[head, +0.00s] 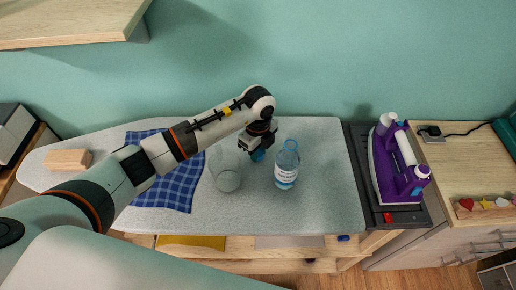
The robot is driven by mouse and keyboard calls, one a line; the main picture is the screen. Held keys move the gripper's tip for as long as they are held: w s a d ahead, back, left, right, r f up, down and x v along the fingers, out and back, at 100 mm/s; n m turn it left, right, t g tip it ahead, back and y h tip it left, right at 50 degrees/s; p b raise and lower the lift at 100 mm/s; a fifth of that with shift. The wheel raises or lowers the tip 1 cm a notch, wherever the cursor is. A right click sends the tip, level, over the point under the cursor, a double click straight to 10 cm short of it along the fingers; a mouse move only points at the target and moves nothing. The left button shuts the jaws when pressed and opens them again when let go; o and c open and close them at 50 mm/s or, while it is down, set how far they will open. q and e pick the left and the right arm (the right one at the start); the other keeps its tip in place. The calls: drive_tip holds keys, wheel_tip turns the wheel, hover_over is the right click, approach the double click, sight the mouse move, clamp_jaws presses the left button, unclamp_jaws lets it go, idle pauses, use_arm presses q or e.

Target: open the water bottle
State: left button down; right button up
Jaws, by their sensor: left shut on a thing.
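The clear water bottle (286,170) with a white label stands upright on the grey ironing board, right of the middle. Its top shows a light blue rim, and no cap is seen on it. My left gripper (258,152) is just left of the bottle's top, apart from it. It is shut on a small blue thing (258,156) that looks like the bottle's cap, partly hidden by the fingers. My right gripper is out of view.
A clear glass (227,180) stands left of the bottle on the ironing board (320,210). A blue checked cloth (170,192) and a wooden block (68,159) lie further left. A purple iron (398,165) stands at the right.

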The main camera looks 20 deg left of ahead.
use_arm(q)
drive_tip(key=shift+f, duration=0.1)
drive_tip(key=c, duration=1.1)
unclamp_jaws()
